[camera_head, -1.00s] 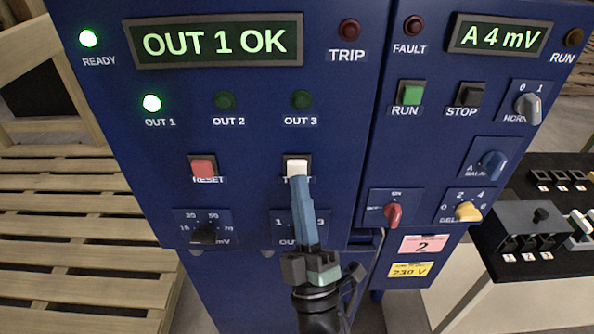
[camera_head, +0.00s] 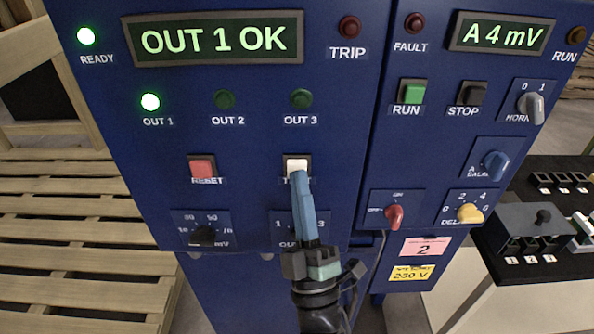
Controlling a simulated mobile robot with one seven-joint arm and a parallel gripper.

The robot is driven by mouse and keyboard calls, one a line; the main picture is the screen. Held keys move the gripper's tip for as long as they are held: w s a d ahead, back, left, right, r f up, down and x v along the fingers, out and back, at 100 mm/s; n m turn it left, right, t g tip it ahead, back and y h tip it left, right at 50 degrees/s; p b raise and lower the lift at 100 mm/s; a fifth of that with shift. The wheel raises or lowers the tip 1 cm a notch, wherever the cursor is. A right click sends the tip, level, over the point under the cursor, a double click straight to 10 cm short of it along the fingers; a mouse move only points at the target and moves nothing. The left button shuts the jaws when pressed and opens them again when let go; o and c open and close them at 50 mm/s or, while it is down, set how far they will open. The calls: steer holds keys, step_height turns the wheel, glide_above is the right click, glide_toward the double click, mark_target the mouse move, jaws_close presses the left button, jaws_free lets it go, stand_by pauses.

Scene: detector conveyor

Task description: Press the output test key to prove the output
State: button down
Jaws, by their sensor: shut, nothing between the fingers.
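The white test key (camera_head: 297,163) sits on the blue panel, below the OUT 3 lamp; its label is mostly hidden by my gripper. My gripper (camera_head: 299,175) is shut and empty, its blue fingers pointing up, with the tips at the lower edge of the key. I cannot tell whether they touch it. The display (camera_head: 213,40) reads "OUT 1 OK". The OUT 1 lamp (camera_head: 150,102) is lit green; the OUT 2 lamp (camera_head: 225,99) and OUT 3 lamp (camera_head: 301,98) are dark. The output selector (camera_head: 297,228), marked 1 and 3, is mostly behind my gripper.
The red reset key (camera_head: 203,168) is left of the test key, above the mV knob (camera_head: 204,235). The red rotary switch (camera_head: 394,215) is to the right. The READY lamp (camera_head: 86,36) is lit; the TRIP lamp (camera_head: 349,27) is dark. A wooden pallet (camera_head: 75,239) lies left.

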steer(key=shift+w, duration=0.25)
stand_by(0.5)
steer(key=shift+s, duration=0.95)
steer(key=shift+s+p, duration=0.55)
steer(key=shift+s, duration=1.95)
